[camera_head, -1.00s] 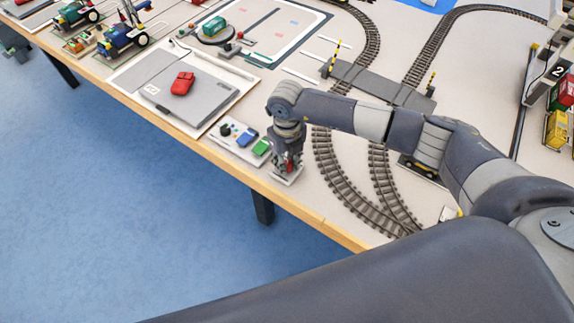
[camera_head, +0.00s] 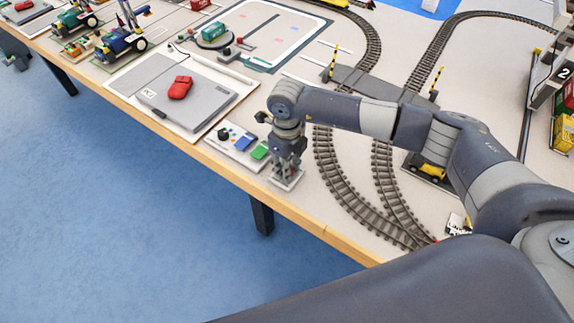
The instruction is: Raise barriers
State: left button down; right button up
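Two yellow-and-black striped barriers stand up, steeply tilted, at the grey level crossing (camera_head: 375,84): the left barrier (camera_head: 334,62) at its left end, the right barrier (camera_head: 436,82) at its right end. My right gripper (camera_head: 286,175) points down over a small light plate (camera_head: 289,183) at the table's front edge. Its fingers are at the plate; I cannot tell whether they are open or shut, or whether they touch something there. Whatever stands on the plate is mostly hidden by the gripper. My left gripper is not clearly in view.
A control panel (camera_head: 232,137) with blue and green parts lies just left of my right gripper. A red car (camera_head: 180,87) rests on a grey platform (camera_head: 208,107). Curved tracks (camera_head: 340,182) run right of the gripper. A yellow vehicle (camera_head: 427,172) is partly behind my arm.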

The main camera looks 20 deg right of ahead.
jog(key=o, duration=1.1)
notch_tip(320, 180, up, 12)
jog(key=shift+r, duration=0.1)
